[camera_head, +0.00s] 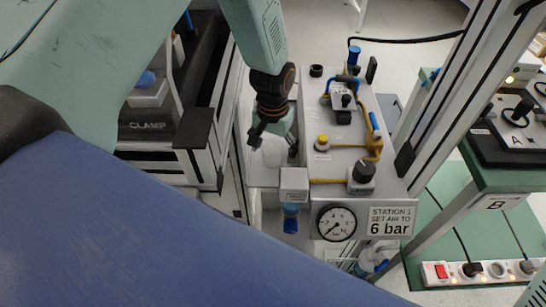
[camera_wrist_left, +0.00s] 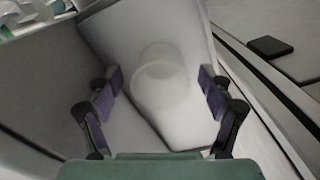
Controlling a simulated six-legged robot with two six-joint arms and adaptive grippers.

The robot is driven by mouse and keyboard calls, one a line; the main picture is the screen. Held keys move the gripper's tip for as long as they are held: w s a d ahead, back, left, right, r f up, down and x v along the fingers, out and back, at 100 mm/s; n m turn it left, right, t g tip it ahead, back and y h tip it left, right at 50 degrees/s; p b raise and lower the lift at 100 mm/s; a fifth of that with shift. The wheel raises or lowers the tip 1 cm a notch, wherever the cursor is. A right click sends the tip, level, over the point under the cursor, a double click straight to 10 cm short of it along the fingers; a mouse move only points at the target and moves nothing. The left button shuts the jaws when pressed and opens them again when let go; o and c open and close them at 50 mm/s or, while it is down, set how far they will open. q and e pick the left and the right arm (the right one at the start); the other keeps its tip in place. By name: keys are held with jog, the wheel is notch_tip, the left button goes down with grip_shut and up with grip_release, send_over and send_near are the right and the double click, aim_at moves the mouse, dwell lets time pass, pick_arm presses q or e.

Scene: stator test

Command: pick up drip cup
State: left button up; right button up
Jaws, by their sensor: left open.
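The drip cup (camera_wrist_left: 160,78) is a translucent whitish round cup. In the wrist view it shows between the open fingers of my left gripper (camera_wrist_left: 159,88), with clear gaps on both sides and no contact seen. In the head view the cup (camera_head: 272,153) is a pale shape on a light ledge left of the air panel, partly hidden by my gripper (camera_head: 268,138). My left gripper is above it, pointing down, and holds nothing. How far the fingertips are from the cup cannot be told. My right gripper is not in view.
The air panel (camera_head: 340,190) with knobs, yellow tubing and a pressure gauge (camera_head: 336,223) stands close on the right. A blue-tipped fitting (camera_head: 291,218) hangs at its left edge. The clamp unit (camera_head: 150,125) is on the left. A metal post (camera_head: 445,100) rises at right.

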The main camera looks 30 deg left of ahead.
pick_arm(q)
jog(key=shift+w+a, duration=0.1)
jog(key=shift+c, duration=0.9)
jog(key=c, duration=0.9)
jog(key=shift+r, duration=0.1)
notch_tip(320, 180, up, 10)
jog(key=p, duration=0.3)
